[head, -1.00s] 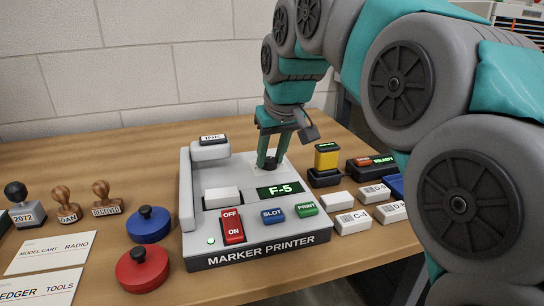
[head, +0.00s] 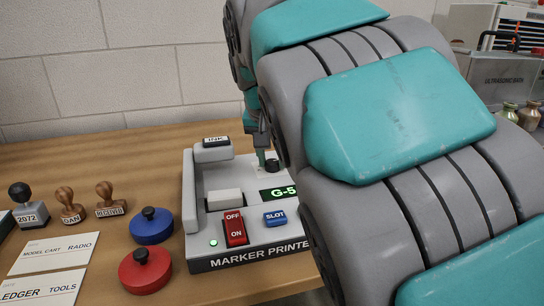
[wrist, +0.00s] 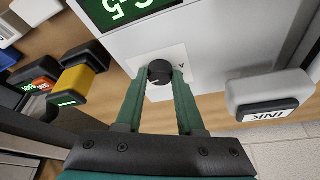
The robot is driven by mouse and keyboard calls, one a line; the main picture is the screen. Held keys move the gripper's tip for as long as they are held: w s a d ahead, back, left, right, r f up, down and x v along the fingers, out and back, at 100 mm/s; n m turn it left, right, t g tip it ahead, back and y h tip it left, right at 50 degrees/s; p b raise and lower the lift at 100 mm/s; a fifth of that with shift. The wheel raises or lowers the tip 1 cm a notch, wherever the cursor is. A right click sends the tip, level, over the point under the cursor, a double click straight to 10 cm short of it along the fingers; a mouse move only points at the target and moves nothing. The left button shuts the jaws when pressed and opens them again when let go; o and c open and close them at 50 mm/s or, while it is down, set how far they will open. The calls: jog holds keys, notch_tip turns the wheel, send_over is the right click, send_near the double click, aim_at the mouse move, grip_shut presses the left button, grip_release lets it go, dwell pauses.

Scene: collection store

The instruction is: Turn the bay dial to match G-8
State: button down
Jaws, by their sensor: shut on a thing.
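The marker printer (head: 240,258) is a light grey machine on the wooden table. The small black dial (wrist: 159,71) sits on a pale plate on the printer's top. My gripper (wrist: 160,78) is shut on this dial, one green finger on each side. In the head view the dark dial (head: 272,165) shows beside my finger, and my arm covers much of the printer's right side.
A grey arm with an INK block (wrist: 268,108) stands close to my gripper. Stamps and a red pad (head: 145,270) lie left. A yellow-topped block (wrist: 84,80) stands on the other side.

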aim_at(269, 179)
dwell(0.3)
jog(key=c, duration=0.5)
grip_release()
jog(key=v, duration=0.8)
jog(key=shift+f, duration=0.1)
